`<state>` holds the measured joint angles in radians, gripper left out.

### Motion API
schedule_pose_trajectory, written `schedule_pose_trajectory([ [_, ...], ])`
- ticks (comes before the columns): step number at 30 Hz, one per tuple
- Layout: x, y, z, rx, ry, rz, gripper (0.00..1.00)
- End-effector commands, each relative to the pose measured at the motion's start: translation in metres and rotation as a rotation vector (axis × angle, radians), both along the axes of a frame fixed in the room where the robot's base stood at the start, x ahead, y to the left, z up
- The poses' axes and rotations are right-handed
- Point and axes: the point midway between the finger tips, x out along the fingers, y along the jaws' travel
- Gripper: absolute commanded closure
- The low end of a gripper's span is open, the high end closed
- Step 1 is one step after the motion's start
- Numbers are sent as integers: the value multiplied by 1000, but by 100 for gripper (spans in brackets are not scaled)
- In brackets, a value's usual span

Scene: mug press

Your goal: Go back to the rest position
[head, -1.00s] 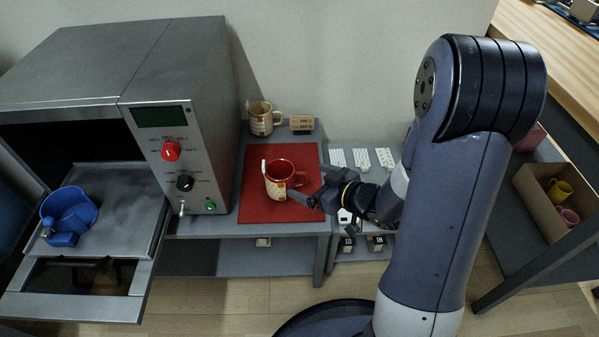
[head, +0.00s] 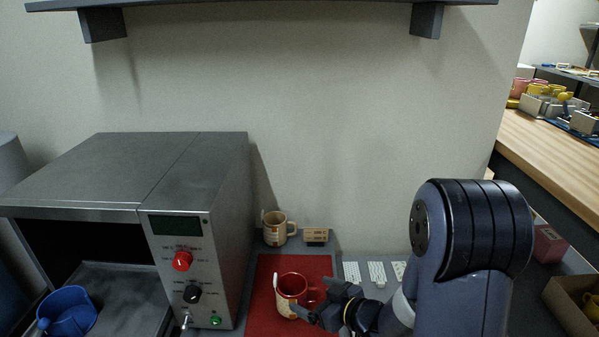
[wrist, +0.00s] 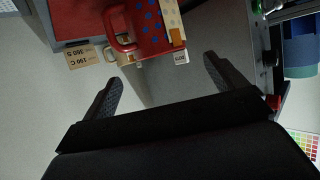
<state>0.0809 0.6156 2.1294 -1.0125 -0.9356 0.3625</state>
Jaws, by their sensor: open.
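My gripper (head: 318,304) is beside the red mug (head: 290,290), to its right in the head view. In the wrist view my gripper (wrist: 165,75) shows both fingers spread wide with nothing between them. The red mug (wrist: 150,20) is beyond the fingertips there, with a red handle and a wrap with blue dots. The mug stands on a red mat (head: 262,322). The gripper is apart from the mug in the wrist view. My arm rises at the right of the head view.
A cream mug (head: 276,229) and small box (head: 316,236) are behind the mat. A shelf (head: 260,4) overhangs the wall. A cardboard box (head: 570,308) sits right.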

Motion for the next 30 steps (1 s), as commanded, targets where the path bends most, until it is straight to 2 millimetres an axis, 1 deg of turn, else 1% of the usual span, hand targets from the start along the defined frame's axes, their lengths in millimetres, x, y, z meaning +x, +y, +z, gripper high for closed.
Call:
schedule_pose_trajectory([
  [1, 7, 8, -8, -1, 0, 6, 8],
  [6, 29, 30, -21, 1, 1, 5, 8],
  [11, 48, 47, -32, 0, 0, 3, 8],
  [12, 48, 46, -32, 0, 1, 0, 8],
  [13, 48, 45, -22, 0, 0, -1, 8],
  [15, 47, 45, -13, 0, -1, -1, 8],
  [18, 47, 45, -8, 1, 1, 0, 8],
  [30, 47, 44, -7, 0, 1, 0, 8],
])
